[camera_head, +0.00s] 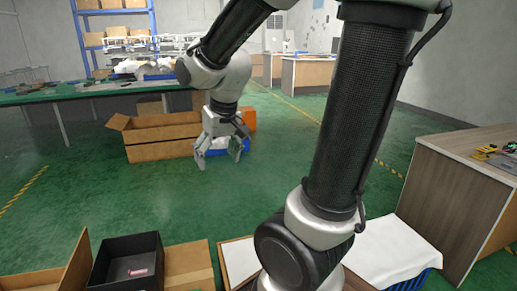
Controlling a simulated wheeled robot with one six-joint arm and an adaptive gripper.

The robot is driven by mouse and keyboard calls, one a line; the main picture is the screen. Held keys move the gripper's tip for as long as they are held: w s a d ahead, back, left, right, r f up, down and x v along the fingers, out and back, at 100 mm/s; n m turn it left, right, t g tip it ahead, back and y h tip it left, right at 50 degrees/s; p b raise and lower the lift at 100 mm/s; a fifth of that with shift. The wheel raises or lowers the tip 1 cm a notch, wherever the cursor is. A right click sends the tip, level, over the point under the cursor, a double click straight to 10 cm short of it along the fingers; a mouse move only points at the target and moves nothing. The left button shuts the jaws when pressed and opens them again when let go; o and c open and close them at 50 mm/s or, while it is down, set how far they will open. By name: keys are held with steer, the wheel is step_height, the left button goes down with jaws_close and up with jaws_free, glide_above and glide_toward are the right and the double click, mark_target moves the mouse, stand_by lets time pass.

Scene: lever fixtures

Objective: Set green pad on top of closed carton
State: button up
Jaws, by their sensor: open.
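My gripper (219,160) hangs open and empty, fingers pointing down, near the picture's centre. I cannot make out a green pad. I also cannot make out a carton that is clearly closed. A long cardboard carton (160,143) stands on the floor behind and left of my gripper, with a flap raised at its left end. Other cardboard (190,265) shows at the bottom left around a black open box (118,252), with a small pink-red item (138,272) inside it.
A blue bin (215,151) and an orange box (248,119) are behind my gripper. A white cloth (390,250) over a blue crate lies at the lower right, beside a wooden cabinet (440,205). A green-topped table (60,96) is at the back left. Green floor between is clear.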

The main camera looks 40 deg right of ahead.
steer(key=s+d+r, duration=0.1)
steer(key=s+r, duration=0.1)
steer(key=s, duration=0.4)
steer(key=s+d+r+n+t, duration=0.1)
steer(key=s+d+r, duration=0.1)
steer(key=s, duration=0.5)
steer(key=shift+v, duration=0.85)
steer(key=shift+w, duration=0.15)
